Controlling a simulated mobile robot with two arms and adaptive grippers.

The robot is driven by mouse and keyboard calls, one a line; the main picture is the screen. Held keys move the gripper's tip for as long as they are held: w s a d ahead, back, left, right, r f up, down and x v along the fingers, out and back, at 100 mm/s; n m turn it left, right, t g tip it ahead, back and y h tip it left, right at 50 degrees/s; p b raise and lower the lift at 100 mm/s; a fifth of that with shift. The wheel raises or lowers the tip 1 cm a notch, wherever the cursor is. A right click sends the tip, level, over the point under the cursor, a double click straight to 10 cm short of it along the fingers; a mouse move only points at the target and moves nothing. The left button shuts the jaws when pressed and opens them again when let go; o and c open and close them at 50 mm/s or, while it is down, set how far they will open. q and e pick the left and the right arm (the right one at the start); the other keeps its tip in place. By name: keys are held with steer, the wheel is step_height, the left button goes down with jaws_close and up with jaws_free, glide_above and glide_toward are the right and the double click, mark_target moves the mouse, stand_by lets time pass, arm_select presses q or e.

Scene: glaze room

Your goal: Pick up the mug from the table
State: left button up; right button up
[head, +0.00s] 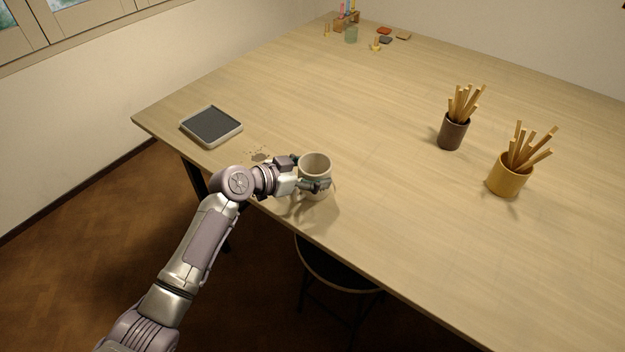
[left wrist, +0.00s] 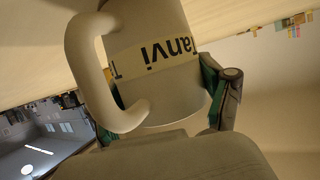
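A pale grey-beige mug (head: 315,167) is upright at the near left edge of the table (head: 400,210). My left gripper (head: 306,174) reaches it from the left, with one finger on either side of its body. In the left wrist view the mug (left wrist: 165,95) fills the middle, upside down in the picture, with its handle on the left and a label reading "Tanvi". The green finger pads of the gripper (left wrist: 165,88) lie against both sides; the handle partly hides the left one. I cannot tell whether the mug's base touches the table. My right gripper is not in view.
A dark-topped square tray or scale (head: 212,125) lies left of the mug, with a dark stain between. A brown cup (head: 453,134) and a yellow cup (head: 508,178) hold sticks to the right. Small items stand at the far end. A stool (head: 340,270) is below the near edge.

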arm_select(q)
steer(key=c, duration=0.5)
steer(key=shift+c, duration=0.6)
steer(key=shift+r, duration=0.15)
